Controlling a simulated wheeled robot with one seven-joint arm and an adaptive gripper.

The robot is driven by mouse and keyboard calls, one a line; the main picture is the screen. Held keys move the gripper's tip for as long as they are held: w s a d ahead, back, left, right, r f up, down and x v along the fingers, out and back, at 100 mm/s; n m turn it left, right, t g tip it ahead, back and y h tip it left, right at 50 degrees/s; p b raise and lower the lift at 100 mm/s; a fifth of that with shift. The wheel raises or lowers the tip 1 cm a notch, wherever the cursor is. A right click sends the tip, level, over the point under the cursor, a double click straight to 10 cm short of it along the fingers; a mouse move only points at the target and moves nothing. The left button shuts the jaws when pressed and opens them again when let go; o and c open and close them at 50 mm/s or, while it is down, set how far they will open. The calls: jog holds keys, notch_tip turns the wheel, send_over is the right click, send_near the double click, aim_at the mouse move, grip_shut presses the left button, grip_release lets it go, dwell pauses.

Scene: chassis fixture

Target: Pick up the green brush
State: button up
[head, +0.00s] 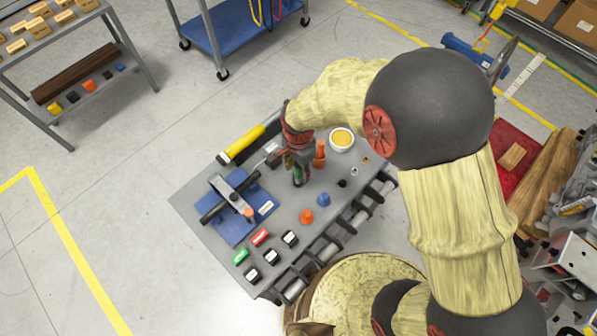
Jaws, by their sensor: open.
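A small dark green upright thing, which looks like the green brush (298,178), stands on the grey worktop (190,198) near its middle. My gripper (296,163) points down at its upper end, and the jaws are open. The gripper and wrist cover part of the brush, and I cannot tell whether the fingers are around it or just above it. An orange-red piece (319,152) shows close to the right of the gripper.
A blue plate with a clamp-like fixture (232,200) lies left of the gripper. A yellow-and-black tool (240,145) lies along the back edge. A white bowl (342,138) stands to the right. Small labelled blocks (271,256), orange (307,216) and blue (323,199) pieces lie in front.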

jog(key=shift+c, duration=0.3)
grip_shut()
dwell(0.4)
